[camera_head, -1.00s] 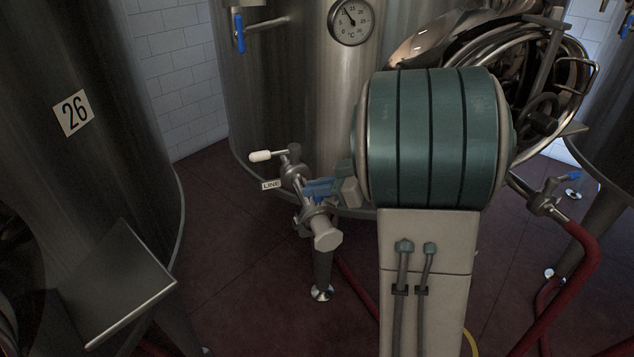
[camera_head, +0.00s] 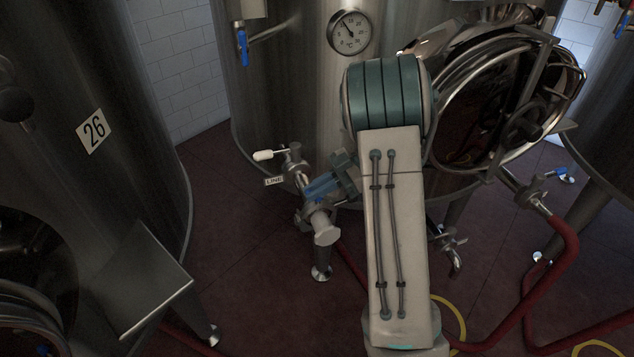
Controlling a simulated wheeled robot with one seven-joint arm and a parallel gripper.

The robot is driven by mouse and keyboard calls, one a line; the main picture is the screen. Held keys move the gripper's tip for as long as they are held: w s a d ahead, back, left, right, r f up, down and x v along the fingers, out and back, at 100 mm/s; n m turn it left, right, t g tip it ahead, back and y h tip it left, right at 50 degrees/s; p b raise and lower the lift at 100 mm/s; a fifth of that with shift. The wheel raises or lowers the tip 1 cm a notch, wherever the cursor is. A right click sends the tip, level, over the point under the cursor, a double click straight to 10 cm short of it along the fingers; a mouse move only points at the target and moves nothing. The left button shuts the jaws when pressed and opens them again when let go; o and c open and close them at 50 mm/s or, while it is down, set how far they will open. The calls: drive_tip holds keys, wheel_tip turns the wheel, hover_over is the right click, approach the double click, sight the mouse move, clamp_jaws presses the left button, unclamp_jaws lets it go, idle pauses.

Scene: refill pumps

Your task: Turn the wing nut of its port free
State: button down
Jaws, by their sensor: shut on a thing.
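The port labelled LINE is a steel pipe stub low on the middle tank, with a pale end cap (camera_head: 327,234) facing down and right. A steel clamp (camera_head: 303,214) rings the stub just behind the cap. My gripper (camera_head: 312,190), with blue fingers, is at the upper right side of this clamp, shut. The wing nut is hidden between or behind the fingers, so its angle cannot be seen. The fingers come in from the right, tilted down to the left.
A valve with a white handle (camera_head: 264,155) and the LINE tag (camera_head: 274,181) sit close left of my gripper. The round steel hatch (camera_head: 485,105) is behind my arm. A red hose (camera_head: 566,270) runs at right. The left tank (camera_head: 95,130) stands apart.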

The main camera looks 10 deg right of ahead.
idle(0.4)
drive_tip(key=c, duration=1.5)
unclamp_jaws()
